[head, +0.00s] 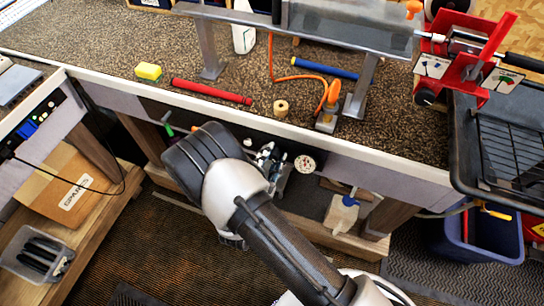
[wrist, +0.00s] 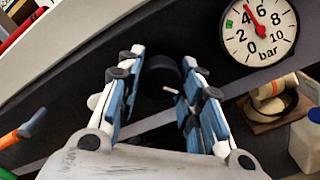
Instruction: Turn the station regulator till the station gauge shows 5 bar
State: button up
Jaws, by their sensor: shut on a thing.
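The station gauge (wrist: 260,36) is a round white dial marked 0 to 10 bar in the wrist view. Its red needle points up and left, between 4 and 6. A green mark sits at the left side of the dial. The gauge also shows small in the head view (head: 304,163). The station regulator (wrist: 161,72) is a dark round knob on the black panel, left of the gauge. My gripper (wrist: 157,82) is shut on the knob, its blue-padded fingers on either side. In the head view my arm hides most of the regulator.
A green-handled tool (head: 167,122) hangs left of my arm. A blue bin (head: 480,240) stands at right.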

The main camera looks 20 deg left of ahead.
jog(key=shift+m, duration=0.6)
jog(key=o, duration=1.1)
jog(key=shift+c, duration=0.2)
jog(key=s, duration=1.2)
jog(key=shift+a+r, duration=0.15)
jog(key=shift+a, duration=0.3)
jog(key=shift+r, duration=0.1)
